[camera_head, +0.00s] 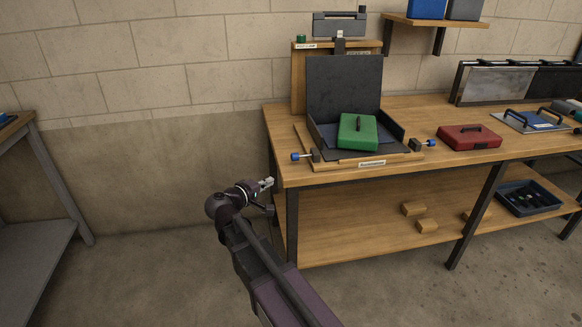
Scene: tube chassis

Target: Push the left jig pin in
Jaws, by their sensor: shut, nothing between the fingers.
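The left jig pin (297,156) has a blue knob and sticks out to the left of its dark block on the wooden jig base, near the bench's front left corner. The jig's dark tray (393,128) holds a green box (358,133) with a black handle, and a dark panel (343,83) stands upright behind it. A second blue-knobbed pin (428,143) sits at the tray's right side. My gripper (268,182) is shut and empty, just left of the bench's front left corner. It is below and left of the left pin, apart from it.
The wooden bench (460,166) has a front edge and leg close to my gripper. A red case (469,137) and a blue-topped plate (534,121) lie to the right. Wood blocks (413,209) and a dark bin (528,198) are on the lower shelf. The floor left of the bench is clear.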

